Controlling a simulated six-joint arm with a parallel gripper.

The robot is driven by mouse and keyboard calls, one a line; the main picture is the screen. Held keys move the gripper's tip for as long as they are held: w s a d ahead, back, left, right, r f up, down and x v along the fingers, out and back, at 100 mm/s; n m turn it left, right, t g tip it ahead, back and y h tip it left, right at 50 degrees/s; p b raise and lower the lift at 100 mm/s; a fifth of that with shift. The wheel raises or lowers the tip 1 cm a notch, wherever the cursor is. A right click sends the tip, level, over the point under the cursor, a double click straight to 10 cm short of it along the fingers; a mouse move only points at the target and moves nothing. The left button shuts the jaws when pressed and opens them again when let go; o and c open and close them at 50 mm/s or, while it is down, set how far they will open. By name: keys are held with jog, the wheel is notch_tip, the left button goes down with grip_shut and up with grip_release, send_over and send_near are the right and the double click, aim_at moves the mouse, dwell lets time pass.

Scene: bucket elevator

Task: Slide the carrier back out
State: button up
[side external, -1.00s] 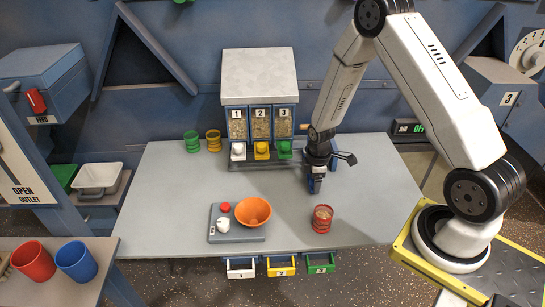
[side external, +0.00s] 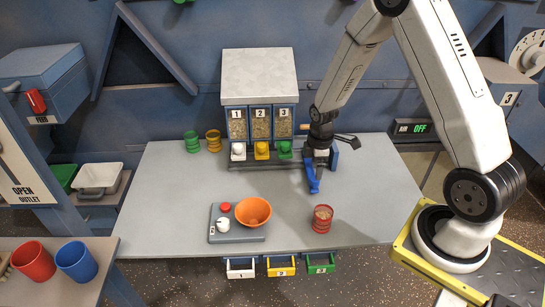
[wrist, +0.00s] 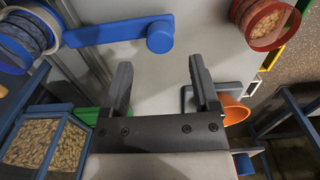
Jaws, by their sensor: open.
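A blue bar with a round knob (wrist: 160,37) sticks out over the table from the right end of the dispenser's rail. It also shows in the side view (side external: 313,182) just below my gripper (side external: 319,158). It looks like the carrier's handle. At its inner end, in the wrist view, is a grey-blue banded cup (wrist: 27,38) with pellets. My gripper (wrist: 160,68) is open and empty. Its fingertips are near the knob, with no contact visible. The rest of the carrier is hidden behind my gripper in the side view.
The hopper dispenser (side external: 260,75) stands left of my gripper. An orange bowl (side external: 253,212) sits on a grey scale-like base (side external: 237,238). A red cup (side external: 322,219) with pellets stands near the front edge. Most of the tabletop is clear.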

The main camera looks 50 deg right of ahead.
jog(key=shift+r, duration=0.15)
jog(key=shift+r, duration=2.85)
jog(key=s+a+r+m+t, duration=0.1)
jog(key=s+a+r+m, duration=0.2)
jog(key=a, duration=0.3)
jog(key=s+a+r+m+t, duration=0.1)
jog(key=s+a+r+m, duration=0.3)
jog(key=s+a+m, duration=0.1)
jog(key=shift+a+r+m+t, duration=0.15)
jog(key=shift+a+m+t, duration=0.15)
jog(key=shift+a+m, duration=0.35)
jog(key=shift+s+a, duration=0.1)
